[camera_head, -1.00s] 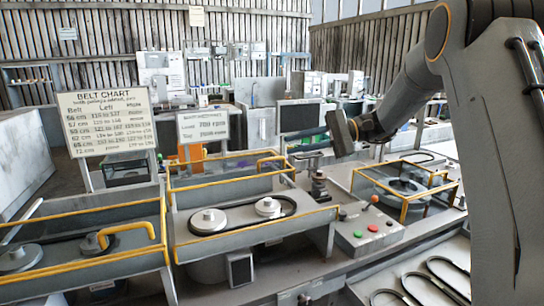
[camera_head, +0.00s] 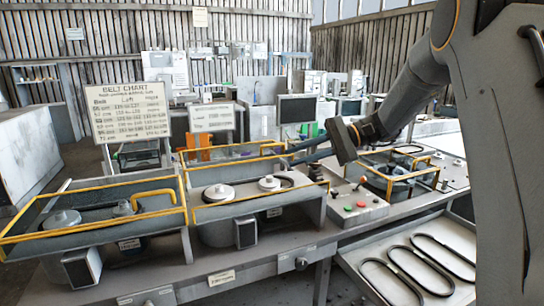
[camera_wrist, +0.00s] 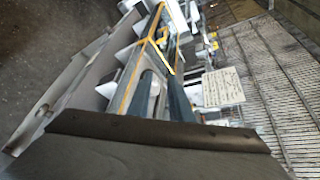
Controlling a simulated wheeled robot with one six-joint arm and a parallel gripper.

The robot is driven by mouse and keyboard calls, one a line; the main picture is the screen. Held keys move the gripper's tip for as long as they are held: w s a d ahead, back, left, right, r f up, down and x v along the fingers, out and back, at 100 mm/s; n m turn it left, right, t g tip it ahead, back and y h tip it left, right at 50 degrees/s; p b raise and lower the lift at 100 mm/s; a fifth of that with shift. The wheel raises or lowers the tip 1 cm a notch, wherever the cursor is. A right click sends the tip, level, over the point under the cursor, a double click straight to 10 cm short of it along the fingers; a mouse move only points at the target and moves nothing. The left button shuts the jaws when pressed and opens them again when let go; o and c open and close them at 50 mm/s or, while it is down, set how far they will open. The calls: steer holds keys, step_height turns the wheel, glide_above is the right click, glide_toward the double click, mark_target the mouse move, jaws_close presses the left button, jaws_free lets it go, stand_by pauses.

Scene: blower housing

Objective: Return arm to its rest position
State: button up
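My arm reaches in from the right edge of the head view, bent at the elbow. Its forearm slopes down to the left. My gripper (camera_head: 291,156) hangs above the bench, near the middle machine's right end. Its two bluish fingers point left and appear apart with nothing between them. In the wrist view my gripper (camera_wrist: 160,73) also shows both fingers with a gap between them. The dark plate at their base fills the lower part of that view.
Below stand yellow-railed pulley machines: left (camera_head: 97,250), middle (camera_head: 266,210) and right (camera_head: 370,181). A control box (camera_head: 357,208) has buttons and a red-knobbed lever. A tray (camera_head: 350,262) holds several black belts. Behind are a belt chart (camera_head: 128,110), a smaller sign (camera_head: 212,117) and a monitor (camera_head: 297,108).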

steer(key=s+d+f+n+h+b, duration=0.3)
steer(key=s+d+f+h, duration=0.3)
steer(key=s+f, duration=0.7)
steer(key=s+d+f+n+t+h+b, duration=0.1)
steer(key=s+d+f+n+h+b, duration=0.2)
steer(key=s+f, duration=1.1)
steer(key=d+f+h+b, duration=0.2)
steer(key=d+h+b, duration=0.1)
steer(key=h, duration=0.2)
steer(key=shift+s, duration=0.15)
